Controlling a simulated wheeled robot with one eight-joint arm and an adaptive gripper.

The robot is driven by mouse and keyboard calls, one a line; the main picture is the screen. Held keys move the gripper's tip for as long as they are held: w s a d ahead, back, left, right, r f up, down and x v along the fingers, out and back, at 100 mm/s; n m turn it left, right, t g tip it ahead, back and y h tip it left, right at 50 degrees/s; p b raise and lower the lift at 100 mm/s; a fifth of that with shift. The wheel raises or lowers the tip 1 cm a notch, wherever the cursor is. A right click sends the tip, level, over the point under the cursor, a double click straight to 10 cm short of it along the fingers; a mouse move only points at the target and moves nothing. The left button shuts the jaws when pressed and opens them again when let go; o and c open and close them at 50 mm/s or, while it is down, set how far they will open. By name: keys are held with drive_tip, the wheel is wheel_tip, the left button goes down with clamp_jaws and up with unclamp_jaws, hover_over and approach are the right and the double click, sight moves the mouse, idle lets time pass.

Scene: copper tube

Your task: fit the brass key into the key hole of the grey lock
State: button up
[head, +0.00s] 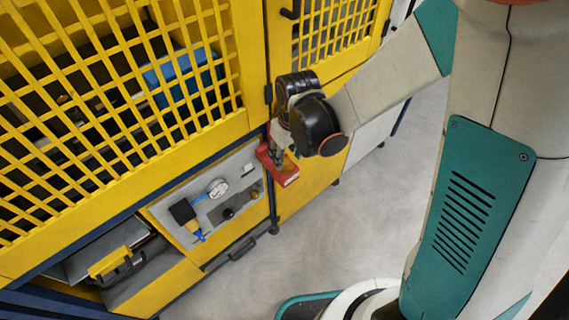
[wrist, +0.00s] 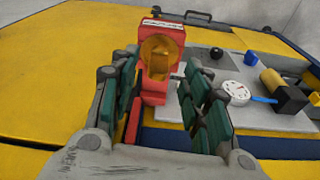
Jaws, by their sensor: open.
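I cannot make out a brass key or a grey lock for certain in either view. My gripper (head: 284,155) is at the yellow cabinet's corner in the head view, its fingers partly hidden by the black wrist. In the wrist view the gripper (wrist: 160,68) is open. Its green-padded fingers stand to the left and right of an amber rounded piece (wrist: 158,57) in a red housing (wrist: 170,32). I cannot tell whether they touch it. The red housing also shows below my wrist in the head view (head: 284,178).
A grey panel (head: 237,165) beside the red housing carries a white gauge (head: 218,188), a black knob (head: 228,213) and a black-and-brass fitting (head: 184,212) with blue tube. Yellow mesh doors (head: 120,90) rise above. The floor (head: 345,220) is clear at right.

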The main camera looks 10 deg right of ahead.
sight(285, 156)
drive_tip(key=f+b, duration=0.1)
drive_tip(key=f, duration=0.1)
drive_tip(key=w+f+b, duration=0.1)
drive_tip(key=f, duration=0.1)
drive_tip(key=shift+a+f, duration=0.15)
drive_tip(key=shift+f, duration=0.15)
drive_tip(key=shift+s+r, duration=0.1)
clamp_jaws()
drive_tip(key=shift+r, duration=0.15)
